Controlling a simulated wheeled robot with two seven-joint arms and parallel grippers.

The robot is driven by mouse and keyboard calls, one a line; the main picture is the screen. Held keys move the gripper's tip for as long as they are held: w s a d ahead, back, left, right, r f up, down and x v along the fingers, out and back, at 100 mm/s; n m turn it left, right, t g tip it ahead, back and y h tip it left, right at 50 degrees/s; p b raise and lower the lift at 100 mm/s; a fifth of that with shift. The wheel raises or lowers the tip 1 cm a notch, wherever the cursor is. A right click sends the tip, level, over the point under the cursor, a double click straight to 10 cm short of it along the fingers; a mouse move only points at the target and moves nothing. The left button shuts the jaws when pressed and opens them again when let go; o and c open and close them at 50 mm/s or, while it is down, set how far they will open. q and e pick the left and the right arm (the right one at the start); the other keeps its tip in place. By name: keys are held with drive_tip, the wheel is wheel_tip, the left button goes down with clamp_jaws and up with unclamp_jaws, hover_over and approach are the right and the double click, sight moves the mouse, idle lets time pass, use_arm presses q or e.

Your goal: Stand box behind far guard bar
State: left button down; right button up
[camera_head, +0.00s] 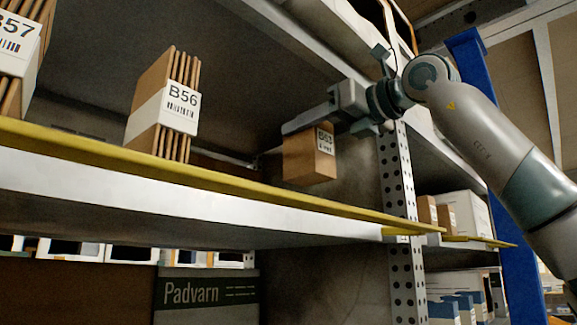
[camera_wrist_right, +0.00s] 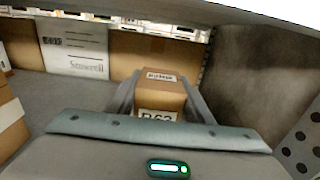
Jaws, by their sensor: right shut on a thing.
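A small brown box (camera_head: 305,163) has a white label that seems to read B63. It also shows between the fingers in the wrist view (camera_wrist_right: 160,93). My right gripper (camera_head: 312,124) is shut on its upper part; in the wrist view a finger (camera_wrist_right: 122,98) lies along each side. The box hangs roughly upright, slightly tilted, above the shelf level. A yellow guard bar (camera_head: 210,175) runs along the shelf's front edge; the box appears above and behind it. A shorter yellow bar (camera_head: 480,240) is farther right. My left gripper is out of view.
A bundle of brown boards labelled B56 (camera_head: 166,112) stands on the shelf to the left, with another labelled B57 (camera_head: 20,45) beyond it. A perforated upright (camera_head: 398,180) and a blue post (camera_head: 515,200) stand right of the box. Shelf space between B56 and the box looks clear.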

sight(288, 162)
drive_tip(key=s+a+f, duration=0.2)
drive_tip(key=s+a+f+p, duration=0.1)
drive_tip(key=s+a+f, duration=0.1)
drive_tip(key=s, duration=0.1)
drive_tip(key=shift+f, duration=0.15)
drive_tip(key=shift+w, duration=0.1)
drive_tip(key=shift+f, duration=0.15)
drive_tip(key=shift+f+p, duration=0.65)
drive_tip(key=shift+f, duration=1.05)
